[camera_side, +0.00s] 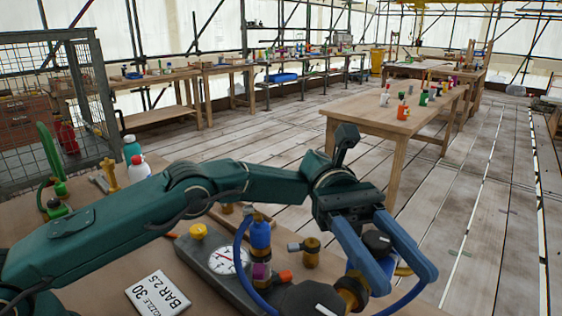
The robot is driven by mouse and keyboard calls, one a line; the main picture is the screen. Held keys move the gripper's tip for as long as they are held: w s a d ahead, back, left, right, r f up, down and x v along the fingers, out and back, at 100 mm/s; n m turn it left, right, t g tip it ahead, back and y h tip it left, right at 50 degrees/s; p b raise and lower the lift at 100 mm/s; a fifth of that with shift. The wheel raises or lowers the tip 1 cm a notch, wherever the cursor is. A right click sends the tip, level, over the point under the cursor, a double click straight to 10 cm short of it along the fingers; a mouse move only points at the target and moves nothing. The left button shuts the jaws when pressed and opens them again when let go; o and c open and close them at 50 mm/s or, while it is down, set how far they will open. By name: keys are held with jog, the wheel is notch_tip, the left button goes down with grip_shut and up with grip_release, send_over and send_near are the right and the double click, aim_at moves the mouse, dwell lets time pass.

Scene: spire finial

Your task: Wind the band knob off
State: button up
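My gripper (403,282) has two long blue fingers that point down toward the front right of the bench. The fingers are well apart. A black knob with a white mark (377,241) shows in the gap between them, higher than the fingertips; I see no clear contact. A second black knob with a white line (316,300) sits lower left, joined to a brass fitting (352,292) beside the left fingertip. I cannot tell which is the band knob. A white-faced dial gauge (228,261) lies on a grey plate left of them. The left finger partly hides the fittings behind it.
A blue hose (239,262) loops beside the gauge, close to a blue and purple cylinder (261,240). Small brass and orange fittings (311,251) stand near. A white card (159,298) lies front left. Bottles (139,167) stand behind my arm. Open plank floor lies right.

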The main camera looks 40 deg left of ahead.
jog(key=shift+o, duration=0.7)
jog(key=shift+w+d+n+t+h, duration=0.15)
jog(key=shift+n+t+h, duration=0.35)
jog(key=shift+n+t, duration=0.25)
